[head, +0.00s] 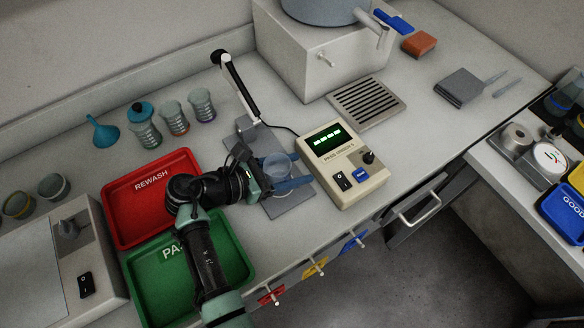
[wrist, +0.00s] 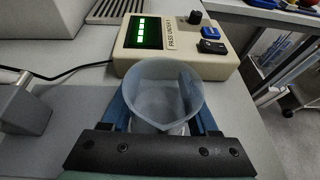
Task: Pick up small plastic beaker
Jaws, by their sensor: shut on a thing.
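The small plastic beaker (head: 278,166) is a translucent, whitish cup standing upright at the grey base plate of the stand, left of the beige meter box. In the wrist view the beaker (wrist: 161,92) sits between my blue fingers with its open rim facing up. My gripper (head: 284,184) is shut on it, one finger on each side. The wrist view shows my gripper (wrist: 160,115) with its dark palm bar hiding the beaker's near lower part. I cannot tell whether the beaker's bottom touches the plate.
The beige meter (head: 343,163) with a green display stands close to the right. A white-and-black stand arm (head: 238,85) rises behind. The red REWASH tray (head: 125,205) and green tray (head: 232,262) lie left. Several cups (head: 174,118) stand at the back left.

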